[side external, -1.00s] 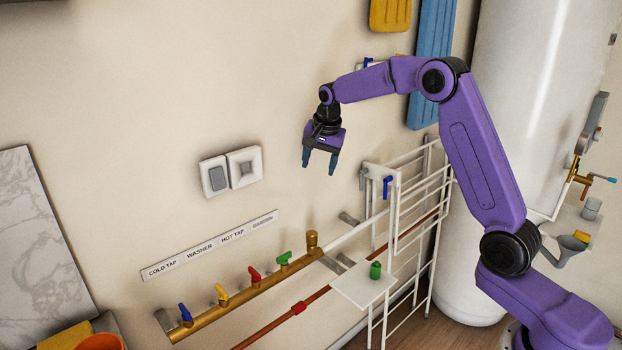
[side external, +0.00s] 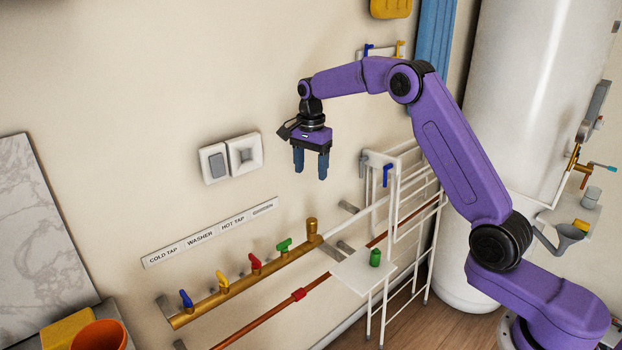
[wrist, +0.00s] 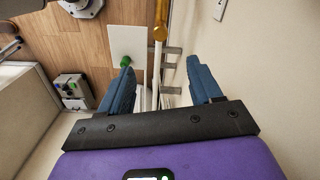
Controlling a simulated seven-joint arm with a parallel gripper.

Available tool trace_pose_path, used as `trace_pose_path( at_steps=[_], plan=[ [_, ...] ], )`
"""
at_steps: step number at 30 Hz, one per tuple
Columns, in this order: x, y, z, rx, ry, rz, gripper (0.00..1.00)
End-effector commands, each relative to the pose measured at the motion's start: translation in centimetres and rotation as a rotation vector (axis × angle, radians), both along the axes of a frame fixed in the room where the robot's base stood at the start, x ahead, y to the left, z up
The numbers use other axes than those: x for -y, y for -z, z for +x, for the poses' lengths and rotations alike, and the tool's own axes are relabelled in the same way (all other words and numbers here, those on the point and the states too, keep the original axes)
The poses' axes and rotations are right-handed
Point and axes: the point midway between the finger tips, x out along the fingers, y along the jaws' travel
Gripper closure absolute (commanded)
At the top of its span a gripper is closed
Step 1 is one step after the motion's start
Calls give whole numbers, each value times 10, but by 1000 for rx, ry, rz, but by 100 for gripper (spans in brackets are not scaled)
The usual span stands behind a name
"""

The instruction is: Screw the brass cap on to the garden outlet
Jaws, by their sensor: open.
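A brass cylindrical piece (side external: 312,228) stands upright at the right end of the brass pipe (side external: 235,283), beside the green-handled tap (side external: 284,245). I cannot tell whether it is the cap or the bare garden outlet. The label strip (side external: 212,238) above the pipe has small, hard-to-read text at its right end. My gripper (side external: 311,173) is open and empty, pointing down above the brass piece and clear of it. In the wrist view, the fingers (wrist: 158,78) are spread with nothing between them. A brass part (wrist: 160,32) shows beyond them.
A green cylindrical object (side external: 375,257) stands on a small white shelf (side external: 358,279). A white wire rack (side external: 408,235) is to the right. Blue, yellow and red taps line the pipe. A copper pipe runs below. An orange bowl (side external: 100,337) is at lower left.

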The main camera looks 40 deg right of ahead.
Motion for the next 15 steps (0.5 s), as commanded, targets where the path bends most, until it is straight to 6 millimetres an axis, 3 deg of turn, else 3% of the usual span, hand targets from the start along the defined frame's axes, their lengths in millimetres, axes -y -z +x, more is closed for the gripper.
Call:
trace_pose_path(
  at_steps=[5, 15],
  plan=[
    [0, 17, 0, -3, 0, 0, 36],
    [1, 74, -1, -4, 1, 0, 36]
  ],
)
